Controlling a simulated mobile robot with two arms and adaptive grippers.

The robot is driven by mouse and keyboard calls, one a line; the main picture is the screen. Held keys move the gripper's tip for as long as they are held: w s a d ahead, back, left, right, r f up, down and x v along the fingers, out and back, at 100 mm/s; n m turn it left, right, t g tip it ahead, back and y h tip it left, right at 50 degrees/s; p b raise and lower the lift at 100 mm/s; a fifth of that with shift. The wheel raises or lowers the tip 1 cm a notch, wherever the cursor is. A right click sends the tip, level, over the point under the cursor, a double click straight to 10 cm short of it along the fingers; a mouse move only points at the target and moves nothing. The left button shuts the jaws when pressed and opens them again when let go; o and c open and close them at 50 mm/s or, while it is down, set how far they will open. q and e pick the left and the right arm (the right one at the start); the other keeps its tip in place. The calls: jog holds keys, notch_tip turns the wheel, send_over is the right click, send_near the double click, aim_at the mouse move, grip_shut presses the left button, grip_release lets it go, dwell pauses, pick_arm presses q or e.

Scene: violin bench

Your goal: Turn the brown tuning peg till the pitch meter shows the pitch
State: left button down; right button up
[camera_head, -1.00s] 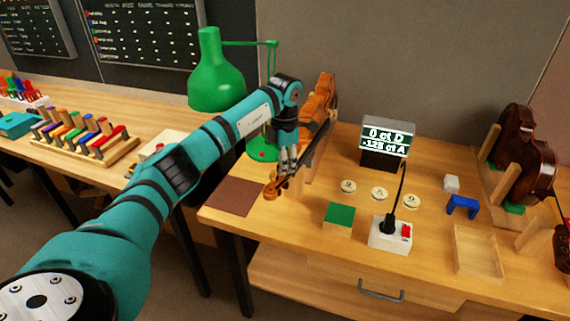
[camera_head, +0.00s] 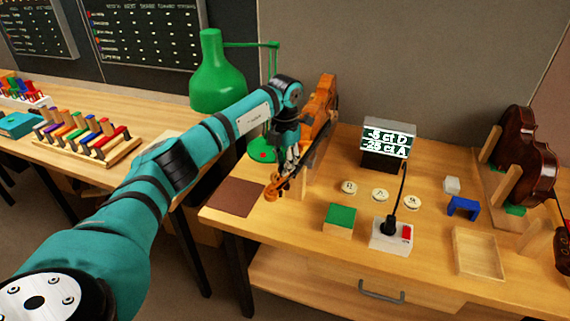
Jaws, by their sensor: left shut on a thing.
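An orange-brown violin (camera_head: 324,103) rests on a stand at the back of the bench, its scroll (camera_head: 272,190) pointing toward the front left. My left gripper (camera_head: 290,165) is at the pegbox near the scroll, shut on the brown tuning peg. The peg itself is too small and too covered by the fingers to make out. The pitch meter (camera_head: 387,140) is a dark box right of the violin. Its screen appears to read -5 ct D on top and -25 ct A below. My right gripper is not in view.
A green lamp (camera_head: 217,80) stands behind my left arm. A microphone on a white base (camera_head: 391,236), a green-topped block (camera_head: 340,219), lettered discs (camera_head: 380,195), a blue piece (camera_head: 463,207) and a wooden tray (camera_head: 478,252) lie on the bench. A dark violin (camera_head: 522,150) stands at right.

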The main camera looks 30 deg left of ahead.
pick_arm(q)
jog(key=c, duration=1.4)
grip_release()
notch_tip(320, 180, up, 12)
dwell(0.8)
